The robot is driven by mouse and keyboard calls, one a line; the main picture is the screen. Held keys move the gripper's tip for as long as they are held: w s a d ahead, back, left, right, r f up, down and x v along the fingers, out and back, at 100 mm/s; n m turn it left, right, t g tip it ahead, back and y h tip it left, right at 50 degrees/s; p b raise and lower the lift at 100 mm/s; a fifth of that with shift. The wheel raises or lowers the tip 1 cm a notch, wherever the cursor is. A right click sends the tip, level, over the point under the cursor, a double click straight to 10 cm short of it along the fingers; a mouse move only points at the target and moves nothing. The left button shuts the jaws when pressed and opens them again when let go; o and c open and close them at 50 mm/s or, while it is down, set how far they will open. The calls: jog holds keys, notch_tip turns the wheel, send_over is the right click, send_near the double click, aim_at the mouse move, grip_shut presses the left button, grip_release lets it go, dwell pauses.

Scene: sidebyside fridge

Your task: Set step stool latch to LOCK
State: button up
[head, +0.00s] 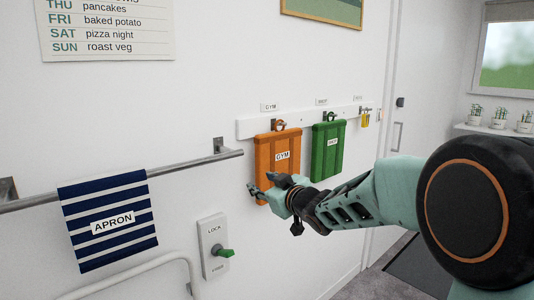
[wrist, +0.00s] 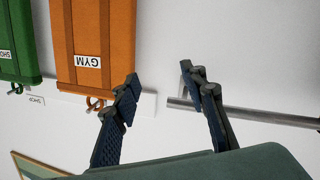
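A pale latch plate (head: 210,240) is on the white wall in the lower middle of the head view. Its green lever (head: 225,253) sticks out to the right, roughly level. The upper label looks like LOCK; the lower label is too small to read surely. My gripper (head: 262,186) is up and right of the latch, in front of the orange GYM bag (head: 277,150). In the wrist view my gripper (wrist: 160,74) is open, with nothing between its fingers. The latch is not in the wrist view.
A metal rail (head: 185,165) with a striped APRON towel (head: 107,222) runs left of the latch. A white tube (head: 140,268) curves below it. A green bag (head: 328,150) and keys (head: 365,119) hang at right. The wall around the latch is clear.

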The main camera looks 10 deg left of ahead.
notch_tip(320, 180, up, 8)
jog(key=t+p, duration=0.1)
jog(key=shift+s+d+r+y, duration=0.25)
jog(key=shift+s+d+y, duration=0.05)
jog(key=shift+s, duration=0.1)
jog(key=shift+c, duration=0.4)
